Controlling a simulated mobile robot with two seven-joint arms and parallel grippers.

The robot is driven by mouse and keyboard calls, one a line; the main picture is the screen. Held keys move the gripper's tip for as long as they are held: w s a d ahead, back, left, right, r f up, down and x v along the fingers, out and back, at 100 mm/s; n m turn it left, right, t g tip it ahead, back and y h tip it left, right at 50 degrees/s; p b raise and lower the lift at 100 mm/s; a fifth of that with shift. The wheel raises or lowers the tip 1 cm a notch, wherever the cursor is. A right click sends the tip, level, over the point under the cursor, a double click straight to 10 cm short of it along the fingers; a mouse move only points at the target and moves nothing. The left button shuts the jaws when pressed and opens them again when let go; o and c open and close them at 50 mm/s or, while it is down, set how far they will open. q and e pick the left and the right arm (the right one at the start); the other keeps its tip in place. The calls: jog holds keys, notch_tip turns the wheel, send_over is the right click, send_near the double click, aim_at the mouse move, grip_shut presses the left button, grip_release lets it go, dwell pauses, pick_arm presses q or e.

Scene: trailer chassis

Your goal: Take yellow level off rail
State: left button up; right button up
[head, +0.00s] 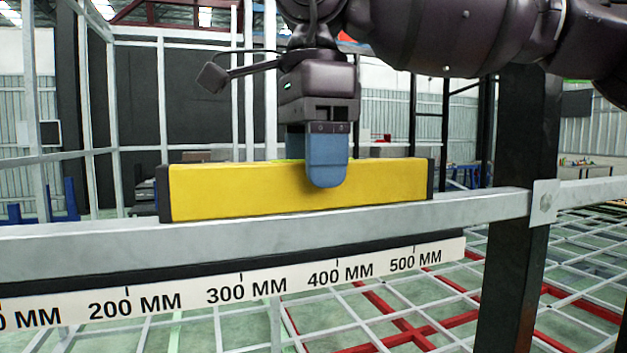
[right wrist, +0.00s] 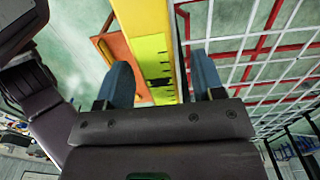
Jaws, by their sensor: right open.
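The yellow level (head: 230,190) with black end caps lies lengthwise along the top of the grey rail (head: 300,222). My right gripper (head: 327,170) points down over the level, right of its middle, with one blue finger in front of its near face. In the right wrist view, the two blue fingers of my right gripper (right wrist: 163,78) stand apart on either side of the level (right wrist: 146,20). The gripper is open, and I cannot tell whether either finger touches the level. My left gripper is not in view.
A white scale strip (head: 245,291) marked in MM runs below the rail. Pale frame bars rise at the left.

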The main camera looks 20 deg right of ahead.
jog(key=shift+f, duration=0.15)
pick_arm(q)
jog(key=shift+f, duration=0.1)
pick_arm(e)
grip_shut()
pick_arm(q)
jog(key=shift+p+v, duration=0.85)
jog(key=shift+p, duration=0.4)
pick_arm(e)
notch_tip(320, 180, up, 20)
